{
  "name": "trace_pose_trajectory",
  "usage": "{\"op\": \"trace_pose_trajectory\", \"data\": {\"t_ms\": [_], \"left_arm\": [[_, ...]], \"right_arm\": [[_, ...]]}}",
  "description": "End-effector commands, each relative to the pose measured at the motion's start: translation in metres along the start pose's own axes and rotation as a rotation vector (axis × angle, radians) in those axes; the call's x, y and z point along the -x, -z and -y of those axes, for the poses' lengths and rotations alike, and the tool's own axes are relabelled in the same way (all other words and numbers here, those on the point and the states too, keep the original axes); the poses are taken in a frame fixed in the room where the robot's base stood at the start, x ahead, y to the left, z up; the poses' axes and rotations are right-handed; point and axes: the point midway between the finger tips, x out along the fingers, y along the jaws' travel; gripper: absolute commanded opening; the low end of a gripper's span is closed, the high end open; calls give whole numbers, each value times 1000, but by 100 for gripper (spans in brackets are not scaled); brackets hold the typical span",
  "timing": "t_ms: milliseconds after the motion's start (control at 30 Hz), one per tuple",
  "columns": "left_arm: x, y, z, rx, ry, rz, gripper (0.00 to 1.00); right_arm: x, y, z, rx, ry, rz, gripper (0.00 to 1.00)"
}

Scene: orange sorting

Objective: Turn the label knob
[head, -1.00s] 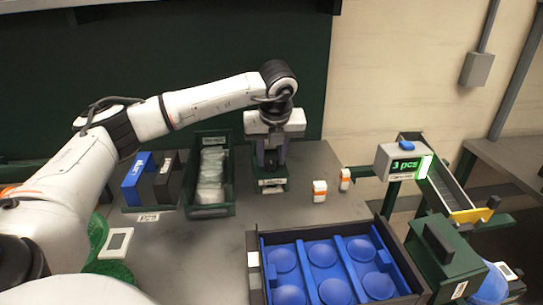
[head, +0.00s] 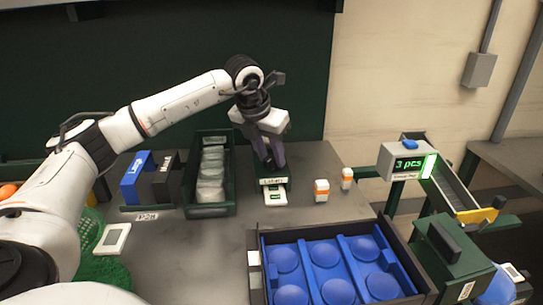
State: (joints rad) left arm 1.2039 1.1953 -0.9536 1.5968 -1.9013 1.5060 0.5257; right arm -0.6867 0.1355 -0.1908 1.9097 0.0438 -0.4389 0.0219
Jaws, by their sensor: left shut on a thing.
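The label dispenser (head: 273,181) is a small dark green box with a "Labels" plate, on the grey table at the back centre. A white label with a green mark (head: 275,195) sticks out at its front. My left gripper (head: 271,165) comes down on the dispenser's top from above, tilted, its dark fingers close together. It is shut on the label knob, which the fingers hide. My right gripper is not in view.
A green bin of clear packets (head: 228,180) stands just left of the dispenser. A dark crate with a blue moulded tray (head: 256,240) is in front.

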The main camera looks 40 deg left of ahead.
Motion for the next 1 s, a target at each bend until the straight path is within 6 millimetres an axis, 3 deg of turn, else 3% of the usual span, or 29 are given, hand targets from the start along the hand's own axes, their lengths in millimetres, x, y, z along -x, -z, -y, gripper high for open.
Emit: {"op": "trace_pose_trajectory", "data": {"t_ms": [600, 1000], "left_arm": [[2, -2, -5, -520, 219, -3, 9], [1, -2, -6, -740, 307, 0, 9]], "right_arm": [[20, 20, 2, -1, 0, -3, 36], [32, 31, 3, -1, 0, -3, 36]]}}
